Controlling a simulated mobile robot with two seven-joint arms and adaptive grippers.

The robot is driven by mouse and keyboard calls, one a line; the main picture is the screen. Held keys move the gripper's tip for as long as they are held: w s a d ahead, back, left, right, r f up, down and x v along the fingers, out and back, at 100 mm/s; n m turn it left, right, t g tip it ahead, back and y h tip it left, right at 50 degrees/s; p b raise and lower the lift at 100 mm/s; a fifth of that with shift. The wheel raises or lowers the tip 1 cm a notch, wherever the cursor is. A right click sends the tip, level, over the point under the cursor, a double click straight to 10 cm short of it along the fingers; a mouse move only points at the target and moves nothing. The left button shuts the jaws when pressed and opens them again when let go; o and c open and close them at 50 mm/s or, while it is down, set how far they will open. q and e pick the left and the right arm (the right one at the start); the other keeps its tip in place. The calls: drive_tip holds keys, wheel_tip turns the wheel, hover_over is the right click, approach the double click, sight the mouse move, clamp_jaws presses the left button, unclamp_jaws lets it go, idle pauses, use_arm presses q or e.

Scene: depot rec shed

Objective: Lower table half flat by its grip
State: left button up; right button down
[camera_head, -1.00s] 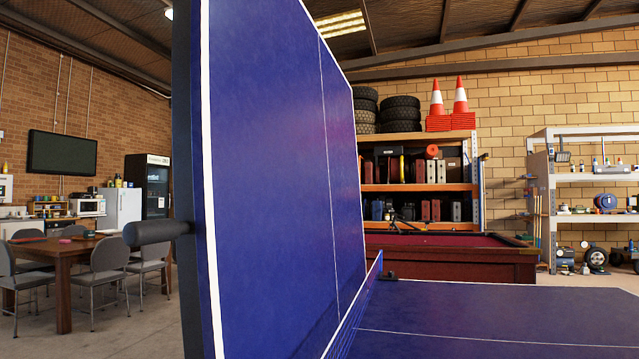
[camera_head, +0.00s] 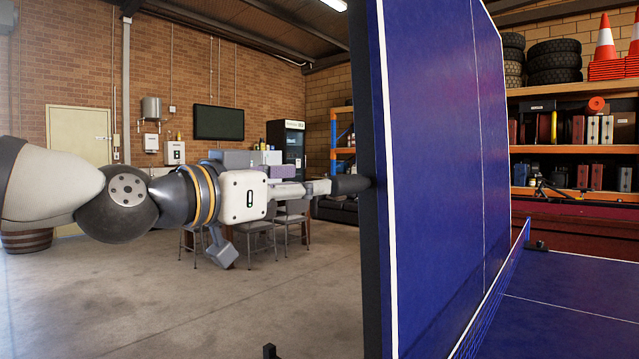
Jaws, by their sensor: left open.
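The blue table half (camera_head: 440,170) with white edge lines stands upright on its edge, raised from the flat blue half (camera_head: 580,290) at lower right. Its dark round grip (camera_head: 351,185) sticks out to the left from the dark frame at its edge. My left gripper (camera_head: 318,187) reaches in from the left, open, with its fingertips at the outer end of the grip. I cannot tell whether the fingers are around the grip or only beside it. My right gripper is not in view.
The net (camera_head: 490,300) runs along the foot of the upright half. A pool table (camera_head: 570,228) and a shelf of tyres and cases (camera_head: 570,88) stand behind. Chairs (camera_head: 255,237) stand beyond my left arm. The concrete floor at lower left is mostly clear.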

sight(348, 183)
use_arm(q)
drive_tip(key=x, duration=0.7)
drive_tip(key=f+b+x, duration=0.1)
drive_tip(key=x, duration=0.3)
drive_tip(key=shift+w+d, duration=0.2)
drive_tip(key=shift+d, duration=0.05)
drive_tip(key=shift+w+d, duration=0.2)
drive_tip(key=shift+r, duration=0.1)
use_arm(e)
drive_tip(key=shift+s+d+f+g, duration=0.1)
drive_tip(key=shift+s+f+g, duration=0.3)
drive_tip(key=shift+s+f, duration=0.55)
use_arm(q)
clamp_jaws()
